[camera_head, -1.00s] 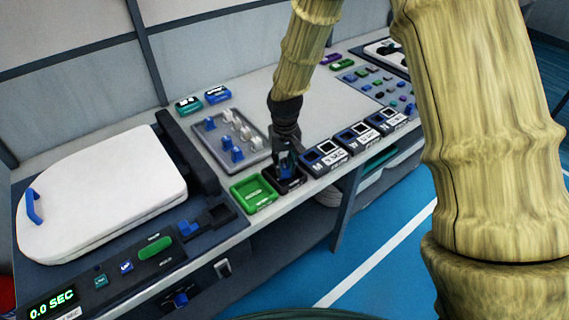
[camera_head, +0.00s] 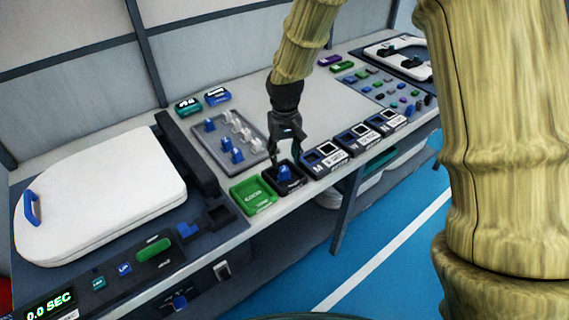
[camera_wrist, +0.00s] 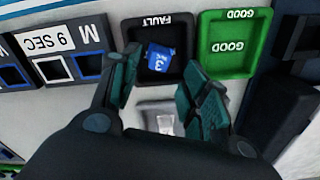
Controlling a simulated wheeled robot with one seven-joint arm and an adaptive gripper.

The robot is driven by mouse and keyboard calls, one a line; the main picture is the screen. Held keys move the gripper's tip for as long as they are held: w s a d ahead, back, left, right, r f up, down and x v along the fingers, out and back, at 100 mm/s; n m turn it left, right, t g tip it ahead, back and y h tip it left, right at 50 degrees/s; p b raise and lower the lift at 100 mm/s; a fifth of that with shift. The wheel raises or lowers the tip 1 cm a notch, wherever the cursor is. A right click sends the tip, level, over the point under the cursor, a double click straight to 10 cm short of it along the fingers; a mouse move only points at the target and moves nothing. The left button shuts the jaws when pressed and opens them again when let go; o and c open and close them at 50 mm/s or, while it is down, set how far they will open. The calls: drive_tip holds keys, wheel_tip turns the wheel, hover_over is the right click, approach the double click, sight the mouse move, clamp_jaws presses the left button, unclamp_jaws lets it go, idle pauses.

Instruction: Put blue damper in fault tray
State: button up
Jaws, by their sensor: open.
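The blue damper (camera_head: 285,172) lies in the black fault tray (camera_head: 294,186), to the right of the green good tray. In the wrist view the blue damper (camera_wrist: 158,58) rests inside the fault tray (camera_wrist: 173,77), with a number 3 on its face. My gripper (camera_head: 286,150) is open and empty, just above and behind the tray. In the wrist view my gripper's fingers (camera_wrist: 158,88) are apart, with the damper visible beyond their tips and nothing between them.
A green good tray (camera_head: 262,203) sits beside the fault tray. A grey tray (camera_head: 215,146) holds several blue and white dampers. Labelled dark sockets (camera_head: 323,170) line the bench edge to the right. A white toilet seat (camera_head: 100,190) is at left.

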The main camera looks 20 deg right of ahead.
sight(285, 169)
wheel_tip(285, 169, up, 8)
drive_tip(key=shift+f+b, duration=0.25)
drive_tip(key=shift+b, duration=0.15)
